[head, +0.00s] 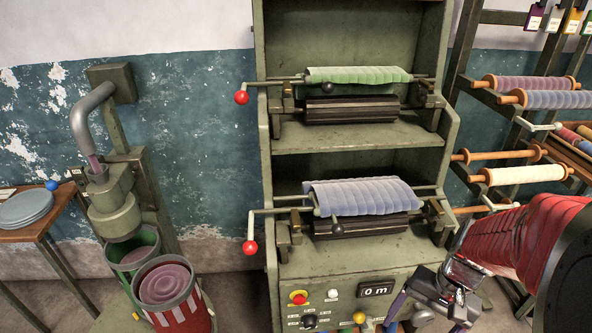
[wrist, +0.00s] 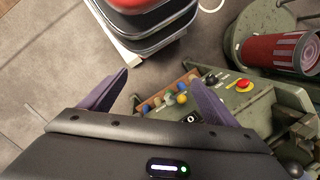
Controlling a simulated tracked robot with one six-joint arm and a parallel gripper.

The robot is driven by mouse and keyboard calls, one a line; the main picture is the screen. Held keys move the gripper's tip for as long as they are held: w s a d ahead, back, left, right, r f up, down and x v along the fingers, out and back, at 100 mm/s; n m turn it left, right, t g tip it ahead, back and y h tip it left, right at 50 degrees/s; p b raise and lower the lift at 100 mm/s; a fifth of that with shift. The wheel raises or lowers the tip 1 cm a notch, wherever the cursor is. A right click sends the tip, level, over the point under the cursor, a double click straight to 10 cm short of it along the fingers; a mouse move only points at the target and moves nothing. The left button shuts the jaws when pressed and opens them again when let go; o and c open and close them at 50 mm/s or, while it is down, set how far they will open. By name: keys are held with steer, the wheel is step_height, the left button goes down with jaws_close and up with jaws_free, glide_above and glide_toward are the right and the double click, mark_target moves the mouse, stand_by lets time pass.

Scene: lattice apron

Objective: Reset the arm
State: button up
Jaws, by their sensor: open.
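My arm reaches in from the right edge of the head view, with its red ribbed sleeve toward the camera. My gripper (head: 405,312) is low at the right, in front of the green machine's lower right corner, and partly cut off by the frame's bottom. In the wrist view my gripper (wrist: 160,77) shows two purple fingers spread wide. Nothing is between them. The floor and the machine's control panel (wrist: 215,88) lie beyond the fingers.
The green machine (head: 357,140) holds a green cloth roll (head: 358,75) above a blue one (head: 365,195). Its red-knobbed cranks (head: 241,97) stick out left. A spool rack (head: 470,65) stands right. A striped bucket (head: 172,290) stands left, near a plate table (head: 35,232).

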steer(key=a+r+n+t+h, duration=0.1)
steer(key=a+r+n+t, duration=0.2)
steer(key=a+r, duration=0.3)
steer(key=a+r+n+t+h, duration=0.1)
steer(key=a+r+n+t, duration=0.2)
steer(key=a+r, duration=0.3)
step_height(320, 180, up, 5)
steer(key=shift+w+a+r+n, duration=0.2)
steer(key=shift+w+n, duration=0.15)
steer(key=shift+n, duration=0.55)
